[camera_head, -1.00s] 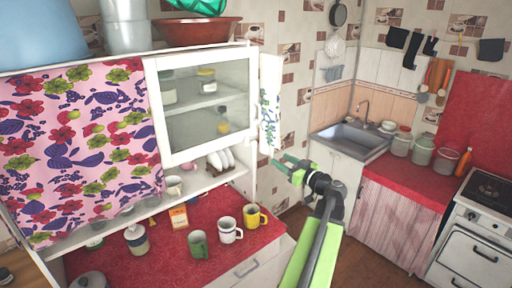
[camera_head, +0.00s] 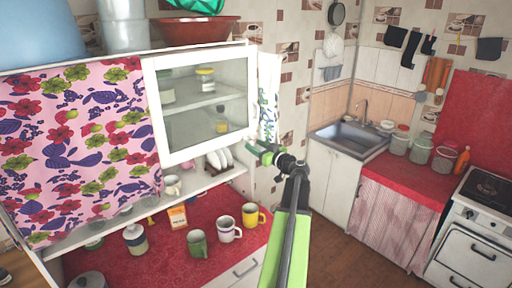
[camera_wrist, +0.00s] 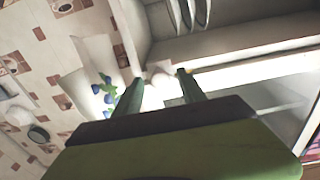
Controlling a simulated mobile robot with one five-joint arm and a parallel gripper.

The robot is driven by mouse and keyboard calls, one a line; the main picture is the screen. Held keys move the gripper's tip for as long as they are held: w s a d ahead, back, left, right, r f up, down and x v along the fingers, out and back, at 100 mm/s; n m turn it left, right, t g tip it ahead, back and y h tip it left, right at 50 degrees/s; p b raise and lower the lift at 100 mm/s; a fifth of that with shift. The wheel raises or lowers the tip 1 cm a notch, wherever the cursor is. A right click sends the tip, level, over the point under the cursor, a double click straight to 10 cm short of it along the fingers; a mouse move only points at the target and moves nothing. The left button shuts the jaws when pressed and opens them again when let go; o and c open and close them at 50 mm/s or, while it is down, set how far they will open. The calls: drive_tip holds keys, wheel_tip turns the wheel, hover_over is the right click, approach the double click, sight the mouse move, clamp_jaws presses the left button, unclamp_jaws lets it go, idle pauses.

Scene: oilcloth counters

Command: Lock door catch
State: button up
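The white-framed glass door (camera_head: 205,97) of the wall cupboard appears shut or nearly shut in the head view. My gripper (camera_head: 258,150) is by the door's lower right corner, in front of the cupboard's right end. In the wrist view my gripper (camera_wrist: 160,76) has its two dark green fingers apart. A small pale, rounded thing (camera_wrist: 158,74) shows between or just beyond the fingertips; I cannot tell if it is the door catch. The catch is not clearly seen in the head view. I cannot tell whether the fingers touch anything.
A patterned towel (camera_head: 269,98) hangs at the cupboard's right side. Plates (camera_head: 219,158) stand on the open shelf below the door. Yellow (camera_head: 254,215), white (camera_head: 228,229) and green (camera_head: 198,243) mugs stand on the red counter below. The floor on the right is clear.

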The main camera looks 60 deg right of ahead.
clamp_jaws()
idle(0.3)
drive_tip(key=m, duration=0.4)
drive_tip(key=shift+m, duration=2.3)
unclamp_jaws()
